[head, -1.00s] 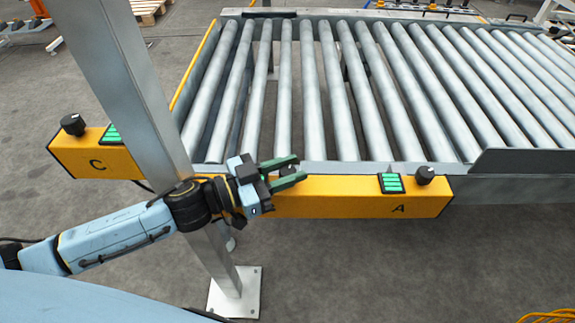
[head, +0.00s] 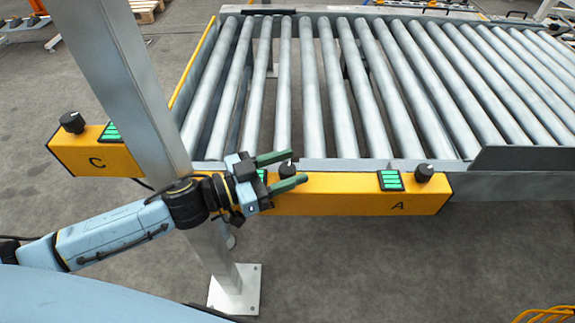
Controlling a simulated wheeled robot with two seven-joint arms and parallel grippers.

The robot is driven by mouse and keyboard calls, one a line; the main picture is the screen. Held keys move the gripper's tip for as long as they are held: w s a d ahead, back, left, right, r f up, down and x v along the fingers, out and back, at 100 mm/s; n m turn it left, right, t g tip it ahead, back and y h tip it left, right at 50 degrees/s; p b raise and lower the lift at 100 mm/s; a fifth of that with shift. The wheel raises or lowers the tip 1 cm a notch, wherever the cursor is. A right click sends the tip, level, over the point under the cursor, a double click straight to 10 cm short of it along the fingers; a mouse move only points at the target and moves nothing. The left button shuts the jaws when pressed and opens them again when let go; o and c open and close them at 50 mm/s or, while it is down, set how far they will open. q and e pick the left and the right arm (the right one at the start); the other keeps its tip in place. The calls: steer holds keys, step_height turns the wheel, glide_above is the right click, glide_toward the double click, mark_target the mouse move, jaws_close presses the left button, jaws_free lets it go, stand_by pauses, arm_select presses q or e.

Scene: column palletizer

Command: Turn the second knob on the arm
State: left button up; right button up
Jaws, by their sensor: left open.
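A yellow control bar (head: 340,198) runs along the front of the roller conveyor. A black knob (head: 288,169) stands on it near its left part, with a green display (head: 262,175) partly hidden behind my gripper. My left gripper (head: 297,167) is open. Its two green fingers reach to either side of this knob in the picture; I cannot tell whether they touch it. Another black knob (head: 424,172) sits farther right, beside a green display (head: 390,180) above the letter A. A third black knob (head: 73,122) is on the yellow section marked C (head: 97,163). My right gripper is not in view.
A grey metal post (head: 125,85) rises in front of the bar, close to my left forearm, with a foot plate (head: 235,290) on the floor. The roller conveyor (head: 345,90) fills the space behind. Orange cable (head: 545,315) lies at bottom right.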

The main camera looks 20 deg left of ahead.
mark_target(280, 171)
arm_select(q)
steer(key=shift+s+a, duration=0.35)
steer(key=shift+a, duration=0.05)
steer(key=v, duration=0.5)
steer(key=shift+p, duration=0.3)
steer(key=shift+s+a, duration=0.3)
steer(key=shift+a, duration=0.1)
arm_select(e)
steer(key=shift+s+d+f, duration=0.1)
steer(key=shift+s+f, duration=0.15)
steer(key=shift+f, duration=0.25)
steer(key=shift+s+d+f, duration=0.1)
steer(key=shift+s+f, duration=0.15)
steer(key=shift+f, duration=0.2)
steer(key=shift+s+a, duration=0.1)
